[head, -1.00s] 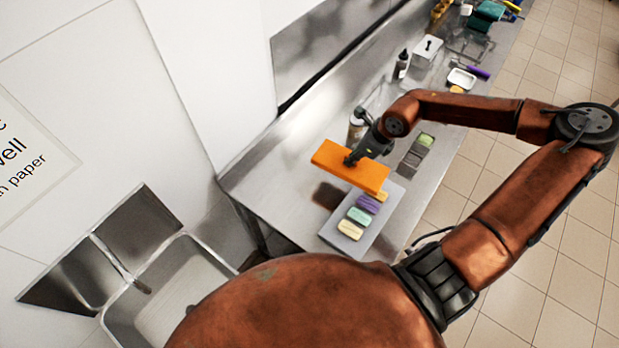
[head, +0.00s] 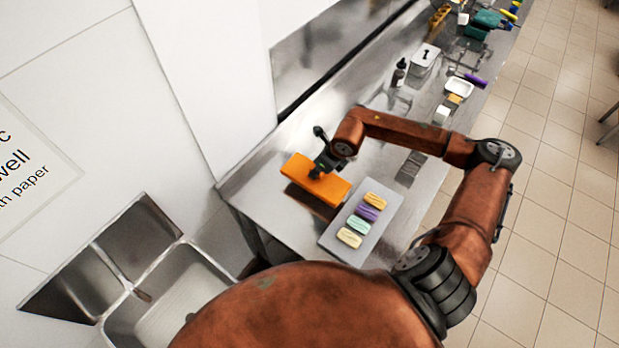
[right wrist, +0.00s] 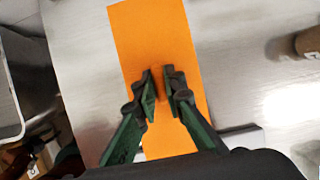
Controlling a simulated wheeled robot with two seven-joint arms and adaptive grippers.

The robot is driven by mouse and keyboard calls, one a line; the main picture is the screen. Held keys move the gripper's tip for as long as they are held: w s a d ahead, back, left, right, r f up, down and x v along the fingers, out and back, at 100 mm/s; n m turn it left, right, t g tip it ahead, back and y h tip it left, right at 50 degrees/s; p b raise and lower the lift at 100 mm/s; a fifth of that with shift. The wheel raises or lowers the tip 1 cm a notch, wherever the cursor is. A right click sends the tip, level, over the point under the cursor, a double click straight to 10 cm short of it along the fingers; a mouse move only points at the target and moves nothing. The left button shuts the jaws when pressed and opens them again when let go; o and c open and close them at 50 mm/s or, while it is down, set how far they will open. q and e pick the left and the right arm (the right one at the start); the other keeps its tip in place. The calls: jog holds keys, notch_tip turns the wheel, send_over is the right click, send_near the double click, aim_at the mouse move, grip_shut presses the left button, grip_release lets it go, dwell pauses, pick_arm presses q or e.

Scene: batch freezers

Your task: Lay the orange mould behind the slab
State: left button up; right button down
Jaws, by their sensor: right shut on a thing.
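The orange mould (head: 304,181) is a flat rectangular block over the steel counter, on the wall side of the grey slab (head: 378,222). It also fills the middle of the right wrist view (right wrist: 160,40). My right gripper (head: 319,170) is shut on the mould from above, its fingers close together in the right wrist view (right wrist: 160,88). Shadow shows close under the mould; I cannot tell whether it touches the counter. The slab carries several pastel bars in a row, yellow, purple and green, and is clear of the mould in the head view. My left gripper is not in view.
A steel sink (head: 165,290) lies at the lower left, beyond the counter's end. Farther along the counter stand a dark bottle (head: 399,73), a lidded container (head: 425,58) and a white tray (head: 459,87). The counter (head: 262,190) is bare around the mould's wall side.

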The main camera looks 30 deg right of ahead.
aim_at(309, 179)
jog(key=shift+w+a+f, duration=0.4)
jog(key=shift+a+f, duration=0.05)
jog(key=shift+f, duration=0.2)
jog(key=shift+w+a+f, duration=0.35)
jog(key=shift+a+f, duration=0.05)
jog(key=shift+f, duration=0.2)
notch_tip(309, 179, down, 3)
jog(key=shift+r+p, duration=0.1)
jog(key=shift+p, duration=0.8)
jog(key=shift+f, duration=0.2)
jog(key=shift+f, duration=0.15)
jog(key=c, duration=2)
grip_release()
